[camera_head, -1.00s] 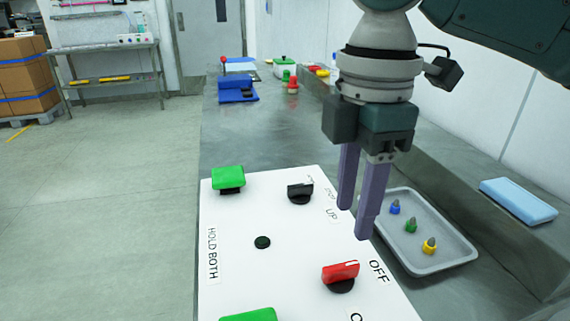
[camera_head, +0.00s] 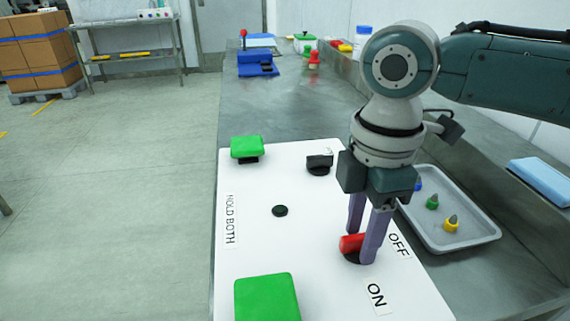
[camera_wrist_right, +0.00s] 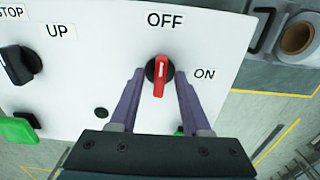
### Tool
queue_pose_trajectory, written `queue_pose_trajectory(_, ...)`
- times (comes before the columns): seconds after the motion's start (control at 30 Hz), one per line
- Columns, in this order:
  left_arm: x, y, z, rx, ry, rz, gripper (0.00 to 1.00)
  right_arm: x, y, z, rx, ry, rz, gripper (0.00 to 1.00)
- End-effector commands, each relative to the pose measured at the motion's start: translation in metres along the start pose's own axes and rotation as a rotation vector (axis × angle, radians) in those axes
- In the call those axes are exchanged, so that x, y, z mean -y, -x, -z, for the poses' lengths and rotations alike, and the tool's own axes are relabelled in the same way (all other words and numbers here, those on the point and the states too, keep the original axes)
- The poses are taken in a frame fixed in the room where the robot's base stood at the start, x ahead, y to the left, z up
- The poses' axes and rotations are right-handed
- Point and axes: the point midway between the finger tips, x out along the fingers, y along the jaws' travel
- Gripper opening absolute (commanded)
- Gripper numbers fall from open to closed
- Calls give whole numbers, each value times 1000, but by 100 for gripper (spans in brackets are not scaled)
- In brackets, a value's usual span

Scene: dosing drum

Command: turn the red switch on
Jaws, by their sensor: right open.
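The red switch (camera_head: 351,243) is a red bar knob on a black round base on the white panel (camera_head: 250,195). In the right wrist view the red switch (camera_wrist_right: 160,76) points at the OFF label (camera_wrist_right: 165,20), with the ON label (camera_wrist_right: 205,74) to its right. My right gripper (camera_head: 362,248) points down at the switch, open, with one purple finger on each side of the knob. In the wrist view the fingertips of the right gripper (camera_wrist_right: 160,73) appear apart from the knob. My left gripper is not in view.
The panel also carries a black switch (camera_head: 320,163), a green button (camera_head: 247,147) at the back, another green button (camera_head: 267,298) at the front and a small black knob (camera_head: 280,211). A grey tray (camera_head: 480,232) with small coloured pieces lies right of the panel.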

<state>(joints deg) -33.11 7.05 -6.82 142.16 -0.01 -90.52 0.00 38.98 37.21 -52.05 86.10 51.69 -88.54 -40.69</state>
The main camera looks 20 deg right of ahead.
Motion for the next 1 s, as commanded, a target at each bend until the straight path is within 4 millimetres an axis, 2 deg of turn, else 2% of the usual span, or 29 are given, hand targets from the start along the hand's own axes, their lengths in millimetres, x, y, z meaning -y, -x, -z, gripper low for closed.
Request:
queue_pose_trajectory(0.07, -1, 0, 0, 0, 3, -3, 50, 0, 0, 0, 0, 0, 0, 44)
queue_pose_trajectory(0.47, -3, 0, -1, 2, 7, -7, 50, 0, 0, 0, 0, 0, 0, 0)
queue_pose_trajectory(1.0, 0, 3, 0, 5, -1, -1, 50, 0, 2, 0, -1, -13, 1, 0)
